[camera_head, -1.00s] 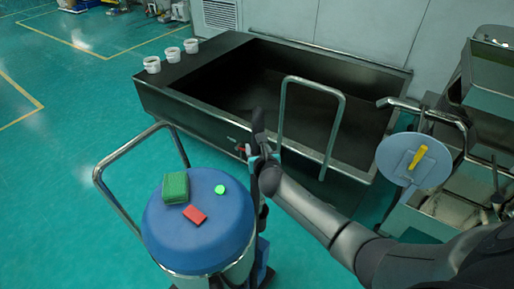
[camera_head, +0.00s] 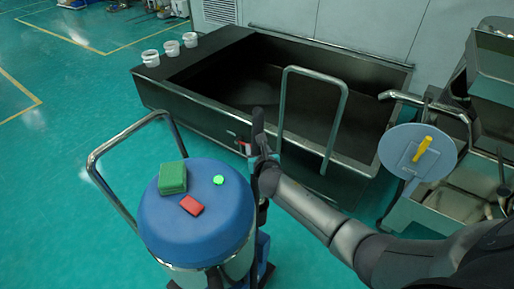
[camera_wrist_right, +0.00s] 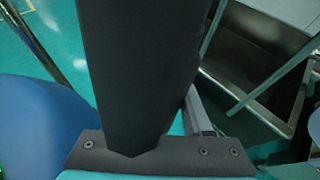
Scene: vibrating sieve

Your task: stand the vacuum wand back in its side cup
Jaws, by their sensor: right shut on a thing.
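The vacuum is a drum with a blue lid (camera_head: 196,222) and a bent metal handle (camera_head: 104,190) in the lower left of the head view. My right gripper (camera_head: 259,140) is shut at the drum's right side, its jaws partly hidden. A dark upright length, which looks like the wand (camera_head: 262,213), runs down below the gripper beside the drum. The side cup cannot be made out; the drum's lower right side is partly hidden. In the right wrist view a broad dark piece fills the middle and hides the grip. My left gripper is not in view.
A green block (camera_head: 173,178), a red block (camera_head: 191,205) and a green disc (camera_head: 218,180) lie on the lid. A dark open tank (camera_head: 180,95) with white cups (camera_head: 150,58) stands behind. A metal hoop (camera_head: 345,110) rises right of my gripper. Floor left of the drum is clear.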

